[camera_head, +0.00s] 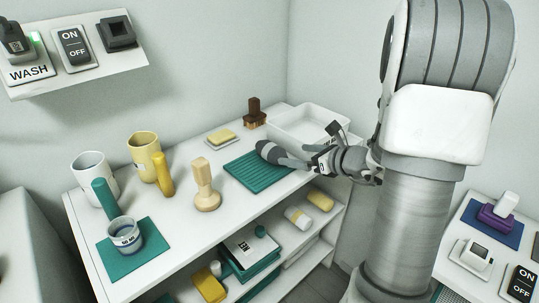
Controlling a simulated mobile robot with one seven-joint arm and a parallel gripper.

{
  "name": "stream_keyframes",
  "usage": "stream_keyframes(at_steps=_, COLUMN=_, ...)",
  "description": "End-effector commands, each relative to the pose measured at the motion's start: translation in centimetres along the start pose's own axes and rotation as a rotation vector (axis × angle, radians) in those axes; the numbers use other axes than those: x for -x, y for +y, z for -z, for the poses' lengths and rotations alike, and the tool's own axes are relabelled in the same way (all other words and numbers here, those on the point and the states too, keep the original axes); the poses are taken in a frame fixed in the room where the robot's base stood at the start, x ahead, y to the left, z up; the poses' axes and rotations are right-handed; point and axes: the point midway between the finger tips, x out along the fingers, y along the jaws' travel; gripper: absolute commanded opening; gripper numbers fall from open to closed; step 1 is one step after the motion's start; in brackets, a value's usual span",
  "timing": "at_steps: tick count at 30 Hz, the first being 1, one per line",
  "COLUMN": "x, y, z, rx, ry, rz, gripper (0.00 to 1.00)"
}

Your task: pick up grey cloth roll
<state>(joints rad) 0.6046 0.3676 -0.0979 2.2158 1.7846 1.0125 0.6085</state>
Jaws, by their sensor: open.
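A grey roll (272,152), which looks like the cloth roll, lies over the ribbed teal mat (250,176) on the white counter. Its dark rounded end points left, and its right part runs toward my gripper. My gripper (314,162) is open and low over the counter, close to the right end of the roll. I cannot tell whether the fingers are around the roll or only beside it. My wrist and arm hide part of this area.
A white tray (302,122) stands behind my gripper. A brown stamp-like block (254,113), a yellow sponge (222,136) and a wooden peg (205,185) stand nearby. Mugs (90,172) are at the left. Lower shelves hold a teal box (246,266) and bottles.

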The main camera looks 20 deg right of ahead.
Motion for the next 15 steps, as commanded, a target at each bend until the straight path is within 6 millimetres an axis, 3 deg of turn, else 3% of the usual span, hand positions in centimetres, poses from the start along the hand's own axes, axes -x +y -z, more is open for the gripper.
stream_keyframes(at_steps=1, x=-1.4, y=0.1, z=0.3, rx=0.002, ry=0.001, rz=-0.004, gripper=1.00)
stream_keyframes(at_steps=6, x=-4.6, y=0.1, z=0.2, rx=0.003, ry=0.001, rz=-0.004, gripper=1.00)
stream_keyframes(at_steps=15, x=-7.0, y=0.1, z=0.1, rx=0.004, ry=0.000, rz=-0.003, gripper=1.00)
